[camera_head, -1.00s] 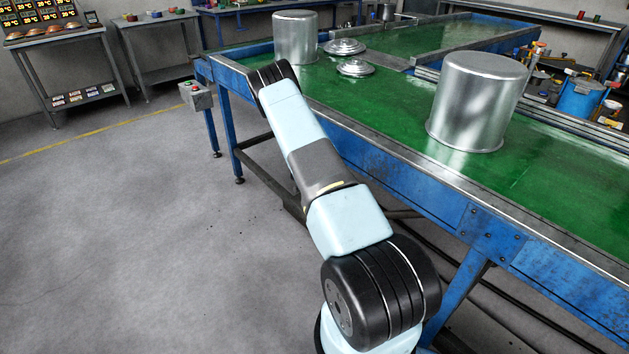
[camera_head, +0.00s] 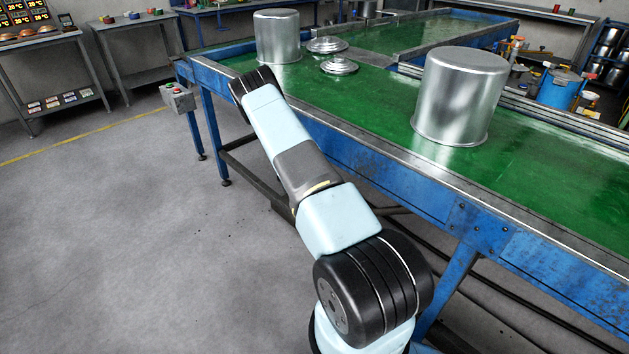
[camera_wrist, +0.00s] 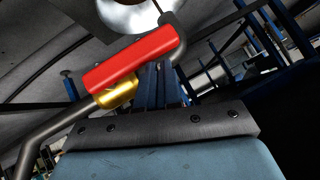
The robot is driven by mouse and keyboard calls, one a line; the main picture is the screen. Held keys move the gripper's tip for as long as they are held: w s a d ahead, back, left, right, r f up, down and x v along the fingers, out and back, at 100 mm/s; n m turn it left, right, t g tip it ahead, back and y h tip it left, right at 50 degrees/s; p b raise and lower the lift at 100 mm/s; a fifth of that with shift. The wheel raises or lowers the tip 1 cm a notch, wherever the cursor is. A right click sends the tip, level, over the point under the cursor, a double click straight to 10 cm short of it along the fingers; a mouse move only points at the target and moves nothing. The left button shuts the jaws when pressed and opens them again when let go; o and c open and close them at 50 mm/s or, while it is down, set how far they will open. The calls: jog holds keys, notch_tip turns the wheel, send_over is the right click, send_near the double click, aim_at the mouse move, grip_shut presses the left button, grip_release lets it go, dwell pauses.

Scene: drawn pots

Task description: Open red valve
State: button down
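The red valve handle (camera_wrist: 132,62) is a straight bar, slanting up to the right in the wrist view. It sits on a brass valve body (camera_wrist: 118,92), which is joined to a dark grey pipe (camera_wrist: 50,132). What seems to be my gripper (camera_wrist: 160,126) shows as a dark bolted plate on a light blue-grey part at the bottom. The handle is just beyond this plate; I cannot tell whether they touch.
A long blue-framed table (camera_head: 440,195) with a green top runs along the right. It carries a large pot (camera_head: 458,95), a smaller pot (camera_head: 278,36) and two lids (camera_head: 339,65). A button box (camera_head: 178,98) sits at its left corner. Grey floor at left is clear.

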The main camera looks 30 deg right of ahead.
jog(key=shift+a+f, duration=0.45)
jog(key=shift+a, duration=0.3)
jog(key=s+a+r, duration=0.1)
jog(key=a+r, duration=0.4)
jog(key=r, duration=0.6)
jog(key=shift+a+r, duration=0.25)
jog(key=shift+r, duration=0.15)
